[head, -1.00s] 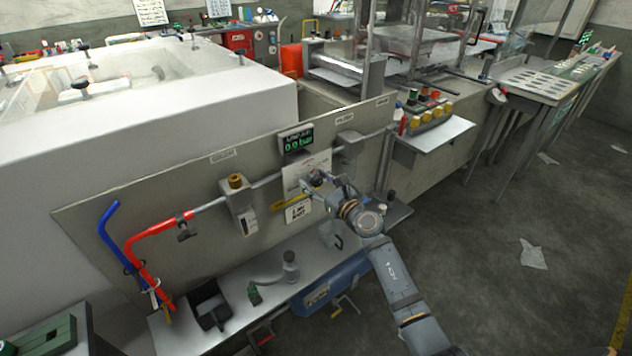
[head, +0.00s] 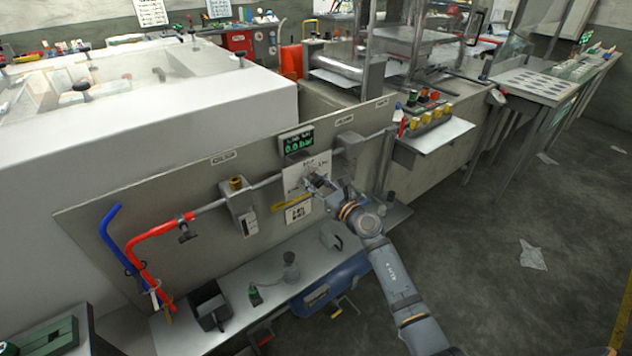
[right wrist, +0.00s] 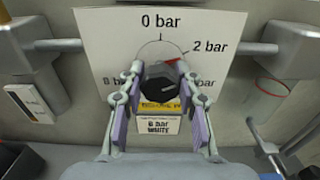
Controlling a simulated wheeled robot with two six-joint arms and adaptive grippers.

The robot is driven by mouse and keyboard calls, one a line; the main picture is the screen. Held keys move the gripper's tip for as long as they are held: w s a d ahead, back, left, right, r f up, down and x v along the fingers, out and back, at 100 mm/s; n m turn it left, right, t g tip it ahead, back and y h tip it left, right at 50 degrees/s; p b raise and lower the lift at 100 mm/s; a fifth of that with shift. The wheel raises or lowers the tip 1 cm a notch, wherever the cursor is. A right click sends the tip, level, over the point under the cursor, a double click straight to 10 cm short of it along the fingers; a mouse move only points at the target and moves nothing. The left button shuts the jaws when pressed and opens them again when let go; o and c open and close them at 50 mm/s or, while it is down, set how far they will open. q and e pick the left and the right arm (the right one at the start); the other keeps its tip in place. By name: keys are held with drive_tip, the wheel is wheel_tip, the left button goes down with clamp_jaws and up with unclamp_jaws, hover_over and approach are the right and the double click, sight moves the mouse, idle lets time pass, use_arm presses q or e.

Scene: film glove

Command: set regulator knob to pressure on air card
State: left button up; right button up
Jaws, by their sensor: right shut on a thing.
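The black regulator knob (right wrist: 165,85) sits in front of a white dial plate (right wrist: 105,45). A red mark shows at its upper right edge, between the "0 bar" print at the top and "2 bar" at the right. My right gripper (right wrist: 160,82) is shut on the knob, with a finger on each side; it also shows in the head view (head: 316,183). The air card (right wrist: 158,124) below the knob reads "WHITE" under a bar figure that I cannot read surely. The pressure display (head: 297,143) reads 0.0 bar. My left gripper is not in view.
A pipe runs along the grey panel (head: 120,215) to both sides of the regulator, with a brass-topped filter unit (head: 238,195) on the left. Red hose (head: 150,236) and blue hose (head: 108,230) hang further left. A black bin (head: 208,308) stands on the bench below.

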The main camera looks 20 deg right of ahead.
drive_tip(key=m+p, duration=0.4)
drive_tip(key=m, duration=0.2)
drive_tip(key=shift+r, duration=0.2)
drive_tip(key=m+p, duration=0.3)
drive_tip(key=m, duration=0.2)
drive_tip(key=m+p, duration=0.2)
drive_tip(key=m, duration=0.2)
drive_tip(key=m+p, duration=0.2)
drive_tip(key=m, duration=0.1)
drive_tip(key=shift+m, duration=0.3)
drive_tip(key=shift+m+p, duration=1.15)
drive_tip(key=shift+m, duration=0.95)
drive_tip(key=shift+f, duration=0.1)
drive_tip(key=o, duration=1.2)
